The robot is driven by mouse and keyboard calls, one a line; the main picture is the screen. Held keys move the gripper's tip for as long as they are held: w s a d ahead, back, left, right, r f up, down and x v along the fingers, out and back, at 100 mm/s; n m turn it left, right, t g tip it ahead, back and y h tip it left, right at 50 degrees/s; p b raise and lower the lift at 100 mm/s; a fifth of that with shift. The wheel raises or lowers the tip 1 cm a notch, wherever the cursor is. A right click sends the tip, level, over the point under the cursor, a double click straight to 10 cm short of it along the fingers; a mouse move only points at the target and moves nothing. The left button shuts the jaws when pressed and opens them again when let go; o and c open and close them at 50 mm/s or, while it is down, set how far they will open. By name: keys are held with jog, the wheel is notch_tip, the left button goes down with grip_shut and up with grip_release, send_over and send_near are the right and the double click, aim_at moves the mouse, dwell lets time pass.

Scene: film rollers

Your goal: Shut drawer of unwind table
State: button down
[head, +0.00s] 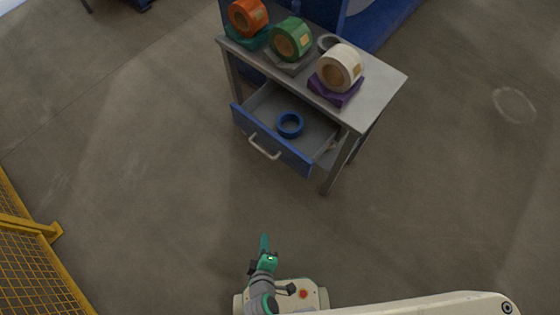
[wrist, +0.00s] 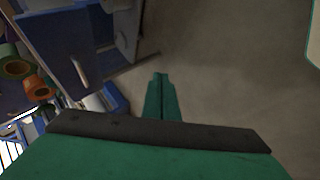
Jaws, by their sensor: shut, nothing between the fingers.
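The unwind table (head: 385,88) is a grey table with its blue-fronted drawer (head: 285,149) pulled out toward me. A pale bar handle (head: 264,147) is on the drawer front, and a blue ring (head: 289,125) lies inside the drawer. My gripper (head: 264,242) is shut and empty, in front of the drawer and well apart from it. In the wrist view the green fingers of my gripper (wrist: 160,82) are together with nothing between them. The drawer front (wrist: 65,45) and its handle (wrist: 79,71) show there at the upper left.
On the tabletop stand an orange roll (head: 248,17), a green roll (head: 291,39) and a white roll (head: 339,67) on coloured bases. A yellow mesh fence (head: 30,240) stands at the lower left. The floor between my gripper and the drawer is clear.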

jog(key=w+f+n+h, duration=0.2)
jog(key=w+f+n, duration=0.1)
jog(key=f+n, duration=0.15)
jog(key=n+t+h, duration=0.3)
jog(key=n+h, duration=0.7)
send_near(287, 156)
jog(key=shift+m, duration=0.25)
jog(key=x, duration=0.6)
jog(key=shift+w+d, duration=0.15)
jog(key=shift+d, duration=0.05)
